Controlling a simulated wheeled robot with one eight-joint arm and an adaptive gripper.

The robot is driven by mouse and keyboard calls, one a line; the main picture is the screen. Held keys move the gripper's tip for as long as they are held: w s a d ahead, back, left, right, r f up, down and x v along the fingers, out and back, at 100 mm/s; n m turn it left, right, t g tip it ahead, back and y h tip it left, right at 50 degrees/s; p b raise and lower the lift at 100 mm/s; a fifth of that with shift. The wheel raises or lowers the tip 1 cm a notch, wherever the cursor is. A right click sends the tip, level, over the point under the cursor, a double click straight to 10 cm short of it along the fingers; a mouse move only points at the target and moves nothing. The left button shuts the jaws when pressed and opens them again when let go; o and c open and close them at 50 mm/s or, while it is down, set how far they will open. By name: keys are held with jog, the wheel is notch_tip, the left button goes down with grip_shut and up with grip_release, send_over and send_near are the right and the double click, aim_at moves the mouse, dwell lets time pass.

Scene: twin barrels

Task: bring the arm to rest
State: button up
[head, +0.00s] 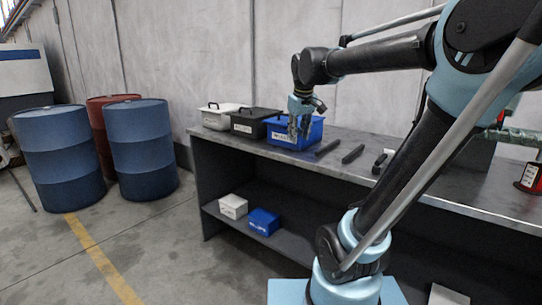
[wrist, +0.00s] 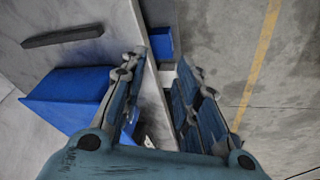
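My gripper (head: 299,128) hangs at the end of my arm, in front of the blue box on the workbench in the head view. The blue box (head: 308,134) stands on the bench top, partly hidden by the fingers. It also shows at the left of the wrist view (wrist: 62,92). I cannot tell whether the fingers touch it.
A white box (head: 215,119) and a black box (head: 248,126) stand left of the blue one. Dark bars (head: 353,154) lie to its right on the bench (head: 450,185). The lower shelf holds small white (head: 233,206) and blue (head: 264,221) boxes. Barrels (head: 140,150) stand left.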

jog(key=s+d+f+m+g, duration=0.1)
jog(key=s+d+f, duration=0.3)
jog(key=s+f, duration=0.7)
jog(key=s+d+f+m, duration=0.4)
jog(key=s+d+f, duration=0.1)
jog(key=s+f, duration=0.6)
jog(key=shift+f+g, duration=0.3)
jog(key=shift+g, duration=0.1)
jog(key=shift+s+d, duration=0.1)
